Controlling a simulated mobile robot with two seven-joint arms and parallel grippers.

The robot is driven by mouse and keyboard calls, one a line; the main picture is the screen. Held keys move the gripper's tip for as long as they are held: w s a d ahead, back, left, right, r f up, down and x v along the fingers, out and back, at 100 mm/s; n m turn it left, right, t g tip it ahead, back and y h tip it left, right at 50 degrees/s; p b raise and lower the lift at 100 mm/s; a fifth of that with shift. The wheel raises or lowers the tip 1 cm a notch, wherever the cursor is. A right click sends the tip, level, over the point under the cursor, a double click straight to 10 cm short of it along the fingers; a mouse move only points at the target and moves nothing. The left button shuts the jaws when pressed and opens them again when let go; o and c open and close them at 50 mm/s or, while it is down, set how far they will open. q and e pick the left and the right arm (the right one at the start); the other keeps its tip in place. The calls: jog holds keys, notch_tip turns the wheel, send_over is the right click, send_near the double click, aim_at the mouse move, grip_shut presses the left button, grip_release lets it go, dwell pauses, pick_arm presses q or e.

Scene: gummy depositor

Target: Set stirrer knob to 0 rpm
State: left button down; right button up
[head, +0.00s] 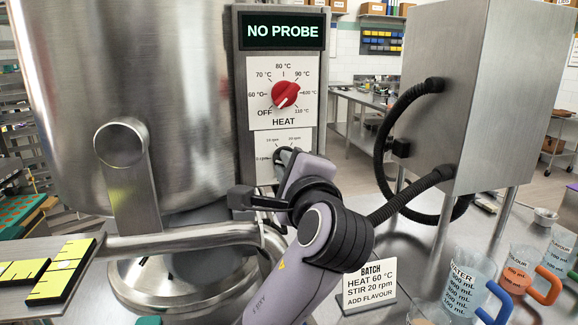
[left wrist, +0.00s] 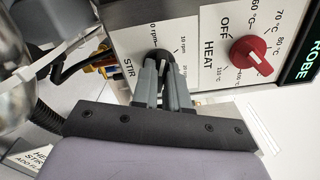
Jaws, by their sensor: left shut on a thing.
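The stirrer dial plate (head: 264,143) is on the grey control column, below the heat dial. It also shows in the left wrist view (left wrist: 131,66), marked STIR, 0 rpm and 10 rpm. My left gripper (left wrist: 164,66) has its two grey fingers shut on the dark stirrer knob (left wrist: 163,54) at the plate. The fingers cover much of the knob, so I cannot tell where its pointer stands. In the head view my left gripper (head: 286,155) and wrist hide the knob. My right gripper is in neither view.
The red heat knob (head: 285,94) is just above, with its white mark toward OFF. The display (head: 283,31) reads NO PROBE. A steel kettle (head: 120,60) stands left. A batch card (head: 369,284) and measuring jugs (head: 468,281) stand right. Black hoses (head: 384,150) run to a steel cabinet.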

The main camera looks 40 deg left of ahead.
pick_arm(q)
jog(key=shift+f+n, duration=0.15)
jog(key=shift+n, duration=1.85)
jog(key=c, duration=1.1)
grip_release()
jog(key=shift+c, duration=0.2)
jog(key=b+v, duration=0.1)
jog(key=v, duration=0.6)
jog(key=shift+b, duration=0.4)
jog(key=shift+s, duration=0.1)
